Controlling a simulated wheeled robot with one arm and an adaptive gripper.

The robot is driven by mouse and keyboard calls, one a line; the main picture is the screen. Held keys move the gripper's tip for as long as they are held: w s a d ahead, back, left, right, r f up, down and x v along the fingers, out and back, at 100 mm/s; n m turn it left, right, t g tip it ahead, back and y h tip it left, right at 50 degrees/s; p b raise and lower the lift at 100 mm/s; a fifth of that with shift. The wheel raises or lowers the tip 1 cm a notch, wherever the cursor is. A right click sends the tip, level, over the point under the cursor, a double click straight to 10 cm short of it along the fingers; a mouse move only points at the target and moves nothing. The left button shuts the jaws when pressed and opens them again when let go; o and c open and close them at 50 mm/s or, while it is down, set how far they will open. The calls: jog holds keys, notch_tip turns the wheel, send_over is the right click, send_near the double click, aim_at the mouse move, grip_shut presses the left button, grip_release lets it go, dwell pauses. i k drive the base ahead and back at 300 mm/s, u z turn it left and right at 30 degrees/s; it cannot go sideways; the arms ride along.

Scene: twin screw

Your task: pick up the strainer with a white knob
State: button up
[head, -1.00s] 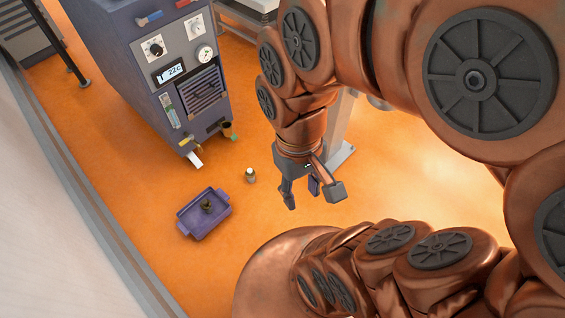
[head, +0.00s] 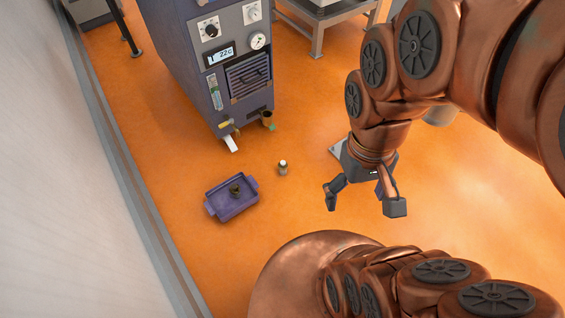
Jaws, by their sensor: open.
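A small upright item with a white top (head: 283,167) stands on the orange floor. It may be the strainer with a white knob, but it is too small to tell. A purple tray (head: 215,209) lies to its lower left and holds a small dark object (head: 235,190), whose kind I cannot make out. My gripper (head: 362,203) is open and empty, with its fingers spread and pointing down. In the picture it is to the right of the white-topped item and apart from it.
A grey-purple machine (head: 219,90) with dials and a display stands behind the tray. A small brown cup-like thing (head: 267,118) is at its lower right corner. A pale wall (head: 75,200) bounds the left side. Floor between the tray and my gripper is mostly clear.

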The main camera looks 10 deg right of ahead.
aim_at(282, 165)
jog(key=z, duration=0.6)
jog(key=i, duration=0.7)
jog(key=u, duration=2.05)
